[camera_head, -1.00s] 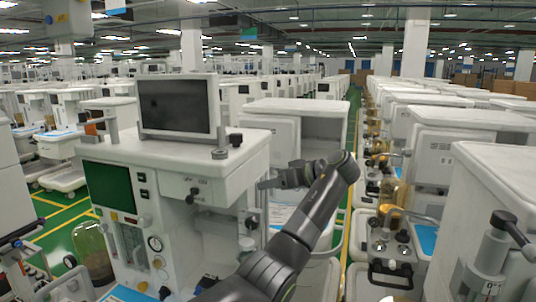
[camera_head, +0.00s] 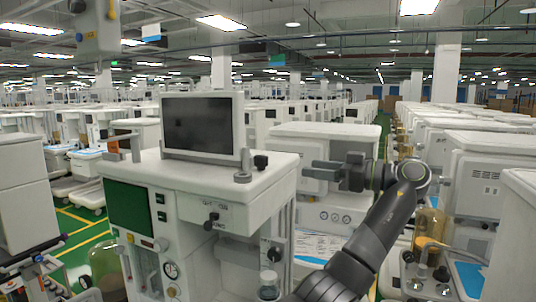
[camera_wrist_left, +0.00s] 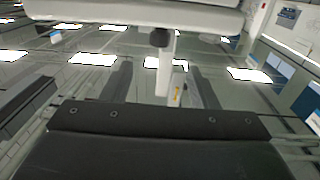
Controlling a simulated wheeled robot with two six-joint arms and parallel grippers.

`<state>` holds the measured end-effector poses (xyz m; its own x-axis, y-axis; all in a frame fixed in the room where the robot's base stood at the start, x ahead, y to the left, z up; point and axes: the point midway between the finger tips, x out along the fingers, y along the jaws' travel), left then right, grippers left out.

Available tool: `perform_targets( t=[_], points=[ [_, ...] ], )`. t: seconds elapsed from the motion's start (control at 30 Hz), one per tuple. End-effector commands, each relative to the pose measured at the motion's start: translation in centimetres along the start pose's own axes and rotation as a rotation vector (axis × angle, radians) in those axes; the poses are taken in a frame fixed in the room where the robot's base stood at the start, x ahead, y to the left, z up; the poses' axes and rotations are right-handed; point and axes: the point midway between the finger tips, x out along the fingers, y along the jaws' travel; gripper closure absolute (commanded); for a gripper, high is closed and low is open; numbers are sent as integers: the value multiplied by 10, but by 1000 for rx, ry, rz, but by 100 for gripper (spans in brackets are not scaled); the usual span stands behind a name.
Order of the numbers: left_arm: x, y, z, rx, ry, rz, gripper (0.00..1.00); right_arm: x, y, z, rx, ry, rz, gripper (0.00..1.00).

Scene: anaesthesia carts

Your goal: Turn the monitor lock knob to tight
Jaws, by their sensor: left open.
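The monitor (camera_head: 202,124) is a dark screen in a pale frame on top of the white anaesthesia cart (camera_head: 180,178). A small black knob (camera_head: 261,162), which I take to be the lock knob, stands on the cart top right of the monitor, beside a short grey post (camera_head: 243,168). My left gripper (camera_head: 316,169) is open and empty, right of the knob and apart from it, pointing left at about its height. In the left wrist view, which looks upside down, a black knob (camera_wrist_left: 159,38) shows ahead between my open fingers (camera_wrist_left: 160,90). My right gripper is out of view.
A second white cart (camera_head: 325,131) stands behind my left gripper, with rows of carts further right. A green screen (camera_head: 129,206) and a small black front knob (camera_head: 211,219) are on the near cart. The air between gripper and knob looks clear.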

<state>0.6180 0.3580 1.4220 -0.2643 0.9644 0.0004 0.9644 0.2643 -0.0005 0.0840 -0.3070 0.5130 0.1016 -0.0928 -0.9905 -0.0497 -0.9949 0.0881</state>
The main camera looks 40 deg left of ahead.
Motion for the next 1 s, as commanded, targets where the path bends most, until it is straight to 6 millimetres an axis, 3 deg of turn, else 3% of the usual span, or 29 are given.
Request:
perform_targets(
  t=[0.3, 0.5, 0.7, 1.0],
  points=[
    [72, -1, -4, 0, 3, -5, 46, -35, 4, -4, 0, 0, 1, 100],
    [109, -1, -4, 0, 2, -2, 46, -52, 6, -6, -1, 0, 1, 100],
    [128, 0, -1, 0, 1, -1, 46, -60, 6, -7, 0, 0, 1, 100],
    [132, 0, 1, 0, 0, 0, 46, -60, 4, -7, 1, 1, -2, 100]
  ],
)
